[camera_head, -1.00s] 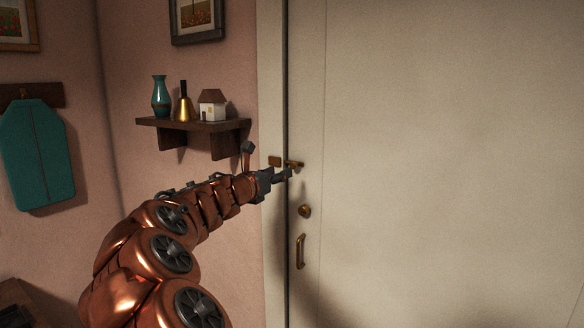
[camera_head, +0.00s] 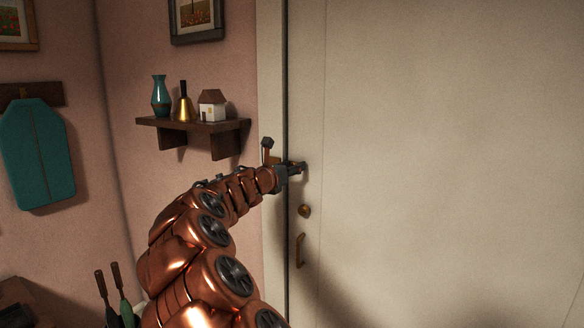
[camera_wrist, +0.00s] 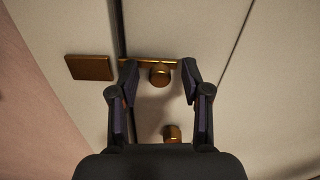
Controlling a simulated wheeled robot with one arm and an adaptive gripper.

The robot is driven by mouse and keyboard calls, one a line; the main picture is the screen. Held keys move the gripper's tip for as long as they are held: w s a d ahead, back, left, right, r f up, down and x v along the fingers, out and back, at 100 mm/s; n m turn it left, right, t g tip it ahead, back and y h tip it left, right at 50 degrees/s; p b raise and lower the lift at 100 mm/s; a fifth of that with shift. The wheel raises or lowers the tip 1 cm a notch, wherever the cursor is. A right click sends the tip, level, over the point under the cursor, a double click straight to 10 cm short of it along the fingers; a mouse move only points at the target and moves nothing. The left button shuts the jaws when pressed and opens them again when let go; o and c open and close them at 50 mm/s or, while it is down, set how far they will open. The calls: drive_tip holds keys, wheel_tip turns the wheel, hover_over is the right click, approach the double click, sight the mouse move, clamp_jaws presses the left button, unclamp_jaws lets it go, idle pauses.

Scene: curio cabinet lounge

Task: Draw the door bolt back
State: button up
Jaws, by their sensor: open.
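The brass door bolt (camera_wrist: 137,61) is a thin horizontal bar on the cream door (camera_head: 430,150), with a round knob (camera_wrist: 160,76) standing out from it. In the wrist view its left end lies near the dark gap at the door's edge. A brass plate (camera_wrist: 90,67) is on the frame to the left of that gap. My gripper (camera_wrist: 160,72) is open, with one finger on each side of the bolt knob; I cannot tell whether either finger touches it. In the head view my gripper (camera_head: 301,168) largely hides the bolt.
Below the bolt are a round brass knob (camera_head: 304,211) and a brass pull handle (camera_head: 300,250). A wall shelf (camera_head: 193,125) to the left holds a teal vase (camera_head: 161,97), a bell (camera_head: 183,105) and a small house (camera_head: 212,105). The door's right side is clear.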

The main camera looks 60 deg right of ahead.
clamp_jaws()
idle(0.6)
